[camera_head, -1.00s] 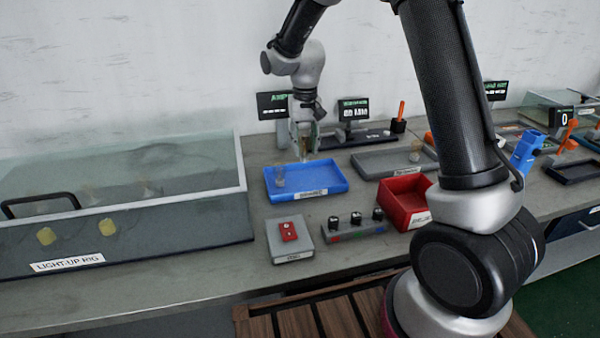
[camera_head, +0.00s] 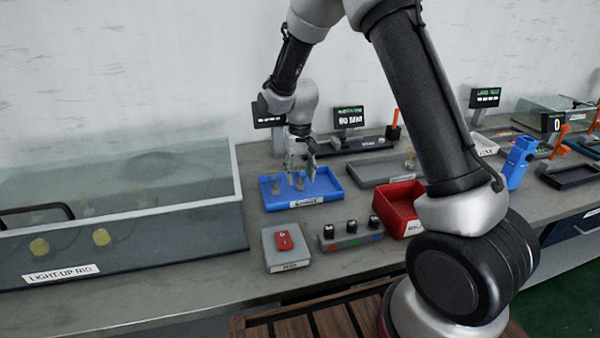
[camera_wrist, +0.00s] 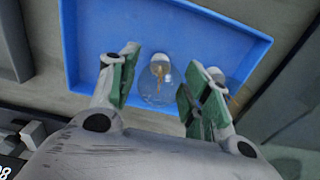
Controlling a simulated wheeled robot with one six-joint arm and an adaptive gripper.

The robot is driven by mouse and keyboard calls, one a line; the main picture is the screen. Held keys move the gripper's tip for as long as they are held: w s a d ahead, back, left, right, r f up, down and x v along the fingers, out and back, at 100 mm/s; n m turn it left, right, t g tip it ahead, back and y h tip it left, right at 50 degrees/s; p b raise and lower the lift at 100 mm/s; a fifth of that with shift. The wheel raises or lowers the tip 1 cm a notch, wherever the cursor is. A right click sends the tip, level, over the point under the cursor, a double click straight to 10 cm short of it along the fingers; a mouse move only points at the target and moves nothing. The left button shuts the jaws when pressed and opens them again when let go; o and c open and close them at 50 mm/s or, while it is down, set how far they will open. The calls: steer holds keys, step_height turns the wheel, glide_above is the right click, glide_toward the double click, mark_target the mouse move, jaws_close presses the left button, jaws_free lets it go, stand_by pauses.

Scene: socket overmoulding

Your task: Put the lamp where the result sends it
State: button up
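My gripper (camera_head: 301,170) is low over the blue tray (camera_head: 321,200), near its middle. In the wrist view, its green-padded fingers (camera_wrist: 157,90) stand apart, open. A clear glass lamp (camera_wrist: 158,80) with an orange filament is between them, with gaps on both sides. This lamp (camera_head: 300,183) appears to stand in the tray. A second clear lamp (camera_head: 276,187) is in the tray to its left in the head view. In the wrist view, the second lamp (camera_wrist: 222,82) is partly hidden behind the right finger. The tray's label is unreadable.
A red bin (camera_head: 399,207) and a grey tray (camera_head: 362,177) stand right of the blue tray. A grey box with a red switch (camera_head: 285,241) and a block with several knobs (camera_head: 350,236) stand in front. The glass-covered light-up rig (camera_head: 120,245) is at left. Displays (camera_head: 348,117) stand behind.

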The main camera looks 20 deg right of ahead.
steer(key=shift+r, duration=0.1)
step_height(320, 180, up, 12)
steer(key=shift+f, duration=0.25)
steer(key=s+d+r+t, duration=0.2)
steer(key=s+d+r, duration=0.8)
steer(key=s+r, duration=0.35)
steer(key=s+d+t, duration=0.1)
steer(key=s+d, duration=0.2)
steer(key=s, duration=0.6)
steer(key=s+d+t, duration=0.1)
steer(key=s+d, duration=0.2)
steer(key=s, duration=0.5)
steer(key=shift+s, duration=0.4)
